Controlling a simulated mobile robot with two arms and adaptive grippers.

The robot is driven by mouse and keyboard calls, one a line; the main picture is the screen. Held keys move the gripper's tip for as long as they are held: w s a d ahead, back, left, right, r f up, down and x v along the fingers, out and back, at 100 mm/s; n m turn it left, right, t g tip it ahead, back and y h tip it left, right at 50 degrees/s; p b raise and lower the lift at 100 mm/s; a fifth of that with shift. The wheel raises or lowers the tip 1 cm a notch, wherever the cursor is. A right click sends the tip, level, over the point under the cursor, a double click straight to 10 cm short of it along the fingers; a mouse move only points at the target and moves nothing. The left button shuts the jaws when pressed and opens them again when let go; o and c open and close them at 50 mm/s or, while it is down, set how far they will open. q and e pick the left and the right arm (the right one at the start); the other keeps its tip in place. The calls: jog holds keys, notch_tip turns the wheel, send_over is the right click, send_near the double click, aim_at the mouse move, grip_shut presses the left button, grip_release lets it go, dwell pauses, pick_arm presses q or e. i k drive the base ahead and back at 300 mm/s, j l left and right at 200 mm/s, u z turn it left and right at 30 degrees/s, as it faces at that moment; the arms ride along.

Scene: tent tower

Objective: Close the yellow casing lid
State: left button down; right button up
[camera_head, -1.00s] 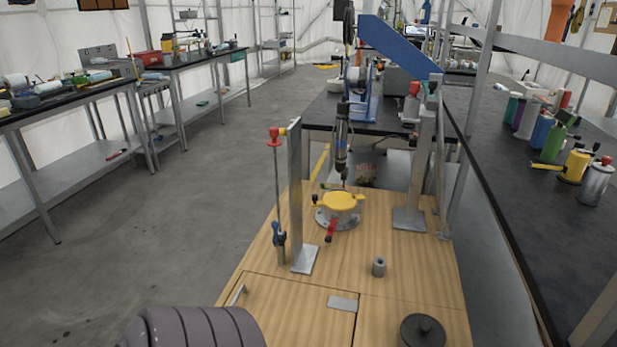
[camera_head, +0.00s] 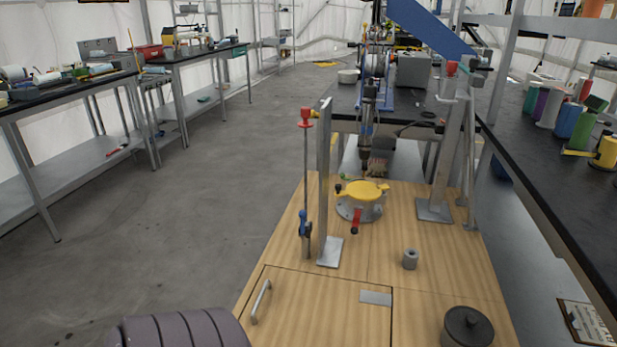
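The yellow casing lid (camera_head: 367,188) lies roughly flat over a round grey metal casing (camera_head: 358,210) on the wooden workbench. I cannot tell whether it is fully seated. Small dark knobs show at its left edge, and a red-handled clamp (camera_head: 356,219) is at the casing's front. A vertical drill-like tool (camera_head: 366,135) hangs just behind and above the lid. Neither of my grippers is in view; only a dark ribbed part of my arm shows at the bottom left.
A metal post (camera_head: 325,185) and a thin rod with a red top (camera_head: 306,185) stand left of the casing. A grey cylinder (camera_head: 410,259) and a dark round pot (camera_head: 467,327) stand front right. A black table (camera_head: 560,190) runs along the right. The floor at left is clear.

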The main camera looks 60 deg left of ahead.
aim_at(365, 191)
jog(key=k+j, duration=0.15)
jog(key=j, duration=0.15)
jog(key=k+j+u, duration=0.1)
jog(key=j, duration=0.25)
jog(key=k+j+u, duration=0.1)
jog(key=k+j, duration=0.25)
jog(key=j, duration=0.3)
